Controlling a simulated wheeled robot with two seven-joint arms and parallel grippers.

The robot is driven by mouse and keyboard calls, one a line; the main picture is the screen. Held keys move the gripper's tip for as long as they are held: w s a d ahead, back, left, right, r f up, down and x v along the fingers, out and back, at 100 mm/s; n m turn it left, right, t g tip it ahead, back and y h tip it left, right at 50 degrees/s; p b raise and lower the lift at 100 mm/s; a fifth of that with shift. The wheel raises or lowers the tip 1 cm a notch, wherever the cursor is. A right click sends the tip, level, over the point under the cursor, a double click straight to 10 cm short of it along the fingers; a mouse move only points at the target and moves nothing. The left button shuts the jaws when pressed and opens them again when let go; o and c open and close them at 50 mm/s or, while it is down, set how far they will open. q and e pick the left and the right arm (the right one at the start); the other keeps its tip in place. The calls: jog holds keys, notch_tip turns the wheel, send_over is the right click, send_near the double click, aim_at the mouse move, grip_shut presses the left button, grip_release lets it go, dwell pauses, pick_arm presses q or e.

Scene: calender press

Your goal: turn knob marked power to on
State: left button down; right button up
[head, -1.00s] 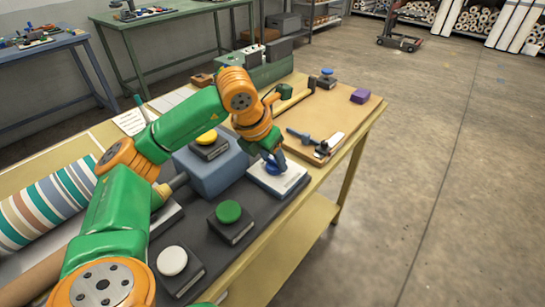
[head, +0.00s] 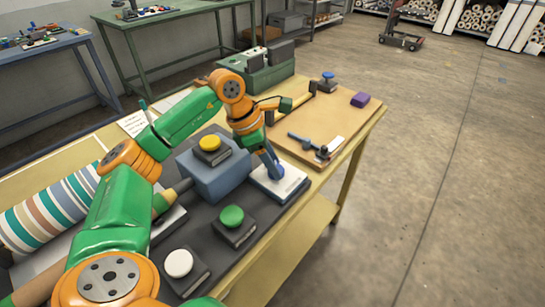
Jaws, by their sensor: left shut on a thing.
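The power knob (head: 281,170) is blue and sits on a white plate (head: 290,185) with dark lettering too small to read. The plate lies on the table's dark mat, right of the blue-grey block. My left gripper (head: 274,168) comes down from above and is shut on the blue knob, hiding most of it. Which way the knob points cannot be told. My right gripper is not in view.
A yellow button (head: 209,143) tops the blue-grey block (head: 217,178). A green button (head: 231,216) and a white button (head: 179,263) stand nearer. A brown board (head: 318,125) with tools lies beyond. A striped roll (head: 45,213) is at left.

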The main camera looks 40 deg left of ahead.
pick_arm(q)
jog(key=shift+w+m+g+h+p, duration=0.1)
jog(key=shift+m+g+h+p, duration=0.4)
jog(key=shift+m, duration=1.1)
jog(key=shift+p, duration=0.4)
jog(key=shift+c, duration=1.6)
grip_release()
jog(key=v, duration=0.7)
jog(key=shift+d, duration=0.1)
